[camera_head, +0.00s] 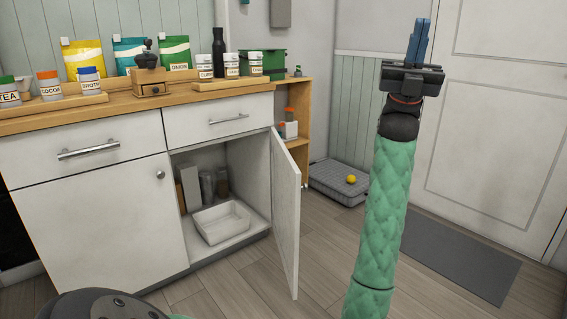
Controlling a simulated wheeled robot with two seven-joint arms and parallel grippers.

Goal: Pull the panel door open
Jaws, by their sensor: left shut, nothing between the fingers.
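The white cabinet has a panel door (286,215) on its right side that stands wide open, swung out toward me. Its inner opening shows a white tray (222,222) on the cabinet floor and several containers behind it. A closed cabinet door (95,230) with a round knob (160,174) is to its left.
The wooden countertop (120,112) holds jars, bags and a grinder. Two closed drawers with bar handles (88,149) sit below it.

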